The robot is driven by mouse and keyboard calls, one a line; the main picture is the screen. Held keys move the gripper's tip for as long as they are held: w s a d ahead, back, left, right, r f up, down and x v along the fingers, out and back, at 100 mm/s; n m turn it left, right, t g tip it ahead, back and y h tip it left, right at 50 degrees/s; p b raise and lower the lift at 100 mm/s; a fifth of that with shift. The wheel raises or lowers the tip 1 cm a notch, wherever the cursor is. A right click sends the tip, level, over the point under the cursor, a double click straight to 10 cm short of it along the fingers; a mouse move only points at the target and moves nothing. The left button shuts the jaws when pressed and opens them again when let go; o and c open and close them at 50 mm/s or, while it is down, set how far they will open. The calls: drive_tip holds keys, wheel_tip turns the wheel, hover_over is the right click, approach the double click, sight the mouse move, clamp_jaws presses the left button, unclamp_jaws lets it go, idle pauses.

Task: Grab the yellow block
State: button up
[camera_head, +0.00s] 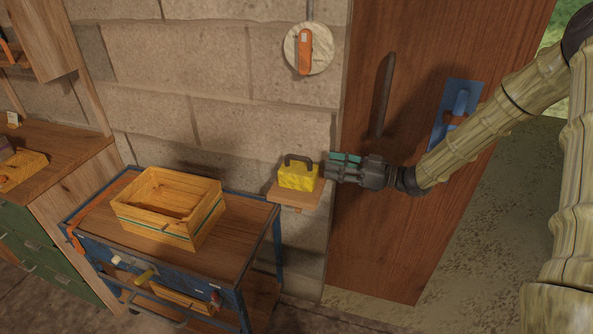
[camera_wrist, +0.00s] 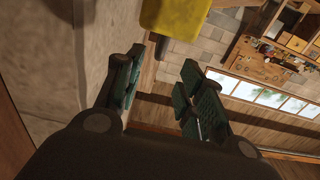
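The yellow block (camera_head: 298,178), with a dark handle on top, rests on a small wooden wall shelf (camera_head: 291,197) beside the wooden door. My gripper (camera_head: 338,166) is just to its right, pointing left towards it, with teal finger pads. In the wrist view, my gripper (camera_wrist: 162,62) has its two fingers spread apart with nothing between them. The yellow block (camera_wrist: 178,17) shows there at the top edge, beyond the fingertips and partly cut off by the frame. I cannot tell whether a fingertip touches the block.
A blue cart (camera_head: 255,215) with a wooden top bears a wooden crate (camera_head: 158,225) left of the shelf. A round plate with an orange lever (camera_head: 305,52) is on the stone wall above. A blue handle plate (camera_head: 455,110) is on the door (camera_head: 385,235), near my arm.

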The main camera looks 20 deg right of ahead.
sight(310, 159)
drive_tip(key=p+x, duration=0.1)
drive_tip(key=x, duration=0.4)
drive_tip(key=shift+w+a, duration=0.15)
drive_tip(key=shift+a, duration=0.25)
drive_tip(key=shift+w+a+r+p, duration=0.2)
drive_tip(key=shift+w+a+p, duration=0.1)
drive_tip(key=shift+w+a, duration=0.15)
drive_tip(key=shift+p+x, duration=0.55)
drive_tip(key=shift+x, duration=1.45)
drive_tip(key=shift+d+f, duration=0.1)
drive_tip(key=shift+f, duration=0.05)
clamp_jaws()
